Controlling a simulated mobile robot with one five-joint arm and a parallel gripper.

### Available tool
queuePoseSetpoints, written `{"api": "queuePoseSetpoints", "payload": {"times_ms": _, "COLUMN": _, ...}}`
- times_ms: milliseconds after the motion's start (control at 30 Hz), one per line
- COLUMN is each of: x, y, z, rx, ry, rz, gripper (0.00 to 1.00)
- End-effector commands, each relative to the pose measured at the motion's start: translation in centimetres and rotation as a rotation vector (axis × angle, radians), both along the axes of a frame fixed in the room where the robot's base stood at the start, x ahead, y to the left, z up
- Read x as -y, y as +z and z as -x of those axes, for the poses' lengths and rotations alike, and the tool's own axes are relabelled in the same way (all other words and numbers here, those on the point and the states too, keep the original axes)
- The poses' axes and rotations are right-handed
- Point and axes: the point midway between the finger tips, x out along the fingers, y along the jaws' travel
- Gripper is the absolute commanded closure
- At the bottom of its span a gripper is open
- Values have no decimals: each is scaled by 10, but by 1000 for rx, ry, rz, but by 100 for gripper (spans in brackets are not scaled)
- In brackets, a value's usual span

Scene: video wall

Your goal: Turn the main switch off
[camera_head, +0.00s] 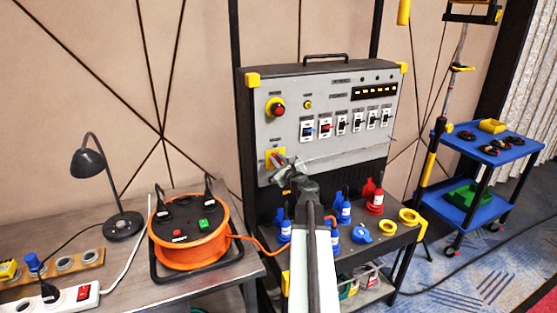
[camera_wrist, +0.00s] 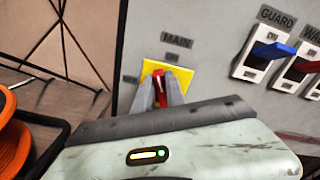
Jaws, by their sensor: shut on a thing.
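The main switch is a red handle (camera_wrist: 157,80) on a yellow plate (camera_wrist: 182,73), under the word MAIN on the grey panel. In the wrist view my gripper (camera_wrist: 160,92) has its two grey fingers on either side of the red handle, shut on it. The handle stands roughly upright with a slight tilt. A small label above the plate seems to read ON. In the head view the yellow plate (camera_head: 269,153) is at the panel's lower left, and my gripper (camera_head: 279,163) covers much of the switch.
A blue GUARD switch (camera_wrist: 272,50) and a red switch (camera_wrist: 305,66) sit to the right. A red button (camera_head: 276,107) is above. An orange cable reel (camera_head: 190,250) stands on the bench at left.

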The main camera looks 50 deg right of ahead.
Motion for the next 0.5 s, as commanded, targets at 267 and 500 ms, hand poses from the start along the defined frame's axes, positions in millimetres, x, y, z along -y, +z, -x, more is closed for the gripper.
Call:
{"api": "queuePoseSetpoints", "payload": {"times_ms": 267, "x": -5, "y": -5, "z": -2, "rx": -100, "ry": 0, "rz": 243, "gripper": 100}}
{"api": "queuePoseSetpoints", "payload": {"times_ms": 500, "x": -9, "y": -10, "z": -3, "rx": -187, "ry": -2, "rz": 455, "gripper": 100}}
